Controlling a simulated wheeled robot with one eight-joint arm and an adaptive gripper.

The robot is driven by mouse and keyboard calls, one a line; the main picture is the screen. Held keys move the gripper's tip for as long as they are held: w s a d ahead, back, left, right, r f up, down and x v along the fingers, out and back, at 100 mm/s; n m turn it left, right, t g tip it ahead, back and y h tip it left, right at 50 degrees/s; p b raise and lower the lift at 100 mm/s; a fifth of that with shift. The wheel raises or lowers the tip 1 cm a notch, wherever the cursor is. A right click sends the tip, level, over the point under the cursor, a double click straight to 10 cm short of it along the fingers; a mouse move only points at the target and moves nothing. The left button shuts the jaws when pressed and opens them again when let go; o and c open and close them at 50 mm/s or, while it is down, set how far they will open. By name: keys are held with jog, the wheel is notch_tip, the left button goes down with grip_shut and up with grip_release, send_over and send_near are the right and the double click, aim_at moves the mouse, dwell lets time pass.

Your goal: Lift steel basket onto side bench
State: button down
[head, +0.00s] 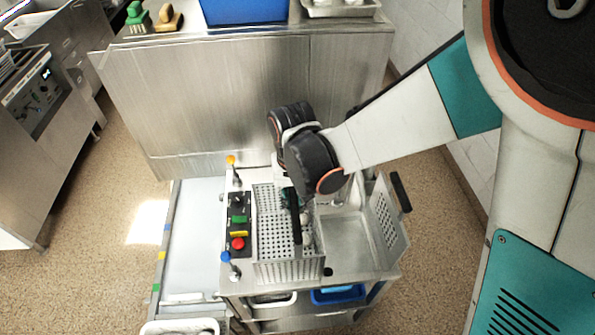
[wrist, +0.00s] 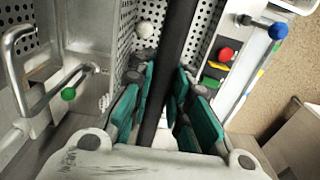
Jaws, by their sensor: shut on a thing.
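The perforated steel basket (head: 268,228) sits on a steel work station, left of its middle, beside the control strip. Its black handle bar (head: 296,222) runs lengthwise over it. My gripper (head: 292,198) is above the basket, with the green-padded fingers shut on the bar. In the wrist view my gripper (wrist: 167,110) has the dark bar (wrist: 175,60) between its pads, and perforated basket walls (wrist: 124,30) show beyond. A low pale bench (head: 192,240) stands directly left of the station. My arm hides part of the basket's far end.
A control strip with a red button (head: 237,243) and knobbed levers (head: 231,160) stands between basket and low bench. A perforated panel with a black handle (head: 400,192) rises at right. A large steel counter (head: 240,95) stands behind, holding a blue bin (head: 243,10).

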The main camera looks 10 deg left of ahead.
jog(key=c, duration=1.4)
grip_release()
jog(key=shift+c, duration=0.2)
jog(key=shift+f, duration=0.1)
jog(key=shift+r, duration=0.2)
jog(key=shift+r+p, duration=0.85)
jog(key=shift+p, duration=0.25)
jog(key=shift+r, duration=0.6)
jog(key=r+p, duration=0.1)
jog(key=p, duration=0.2)
jog(key=shift+r+p, duration=0.2)
jog(key=shift+p, duration=0.15)
